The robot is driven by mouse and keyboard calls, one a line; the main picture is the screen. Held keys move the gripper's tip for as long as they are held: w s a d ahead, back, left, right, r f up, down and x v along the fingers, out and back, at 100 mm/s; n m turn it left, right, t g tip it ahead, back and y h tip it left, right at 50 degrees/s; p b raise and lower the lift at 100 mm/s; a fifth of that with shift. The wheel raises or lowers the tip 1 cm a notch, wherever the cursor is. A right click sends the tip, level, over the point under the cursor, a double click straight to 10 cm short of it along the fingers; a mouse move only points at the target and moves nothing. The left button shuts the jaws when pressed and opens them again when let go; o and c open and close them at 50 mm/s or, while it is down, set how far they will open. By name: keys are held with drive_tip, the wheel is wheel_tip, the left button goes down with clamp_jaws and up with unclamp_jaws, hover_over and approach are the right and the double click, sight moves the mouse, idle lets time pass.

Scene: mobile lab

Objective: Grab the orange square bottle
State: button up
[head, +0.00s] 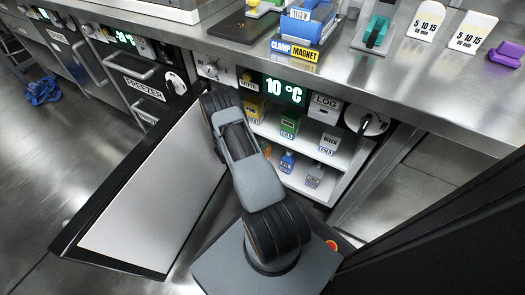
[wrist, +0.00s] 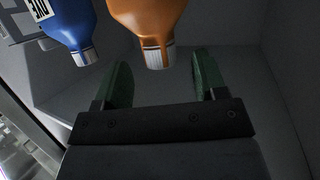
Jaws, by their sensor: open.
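The orange square bottle (wrist: 145,18) is in the wrist view at the top centre, its white ribbed cap pointing down in the picture. In the head view the orange bottle (head: 266,149) shows only in part on the lower shelf, behind my arm. My gripper (wrist: 163,72) is open, with its two green fingers spread to the left and right of the cap in the picture. The cap lies in line with the gap. I cannot tell whether the fingers reach around the bottle. The head view hides my gripper behind my arm.
A blue bottle (wrist: 66,22) stands beside the orange one; it also shows in the head view (head: 288,162), with a grey bottle (head: 314,176) to its right. Boxes fill the upper shelf (head: 318,141). The open fridge door (head: 150,190) stands left of my arm.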

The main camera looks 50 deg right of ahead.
sight(265, 139)
drive_tip(key=b+x, duration=0.2)
drive_tip(key=x, duration=0.1)
drive_tip(key=shift+d+f, duration=0.25)
drive_tip(key=shift+d, duration=0.05)
drive_tip(key=shift+b+x, duration=0.3)
drive_tip(key=shift+x, duration=0.45)
drive_tip(key=shift+r, duration=0.15)
drive_tip(key=shift+c, duration=0.4)
clamp_jaws()
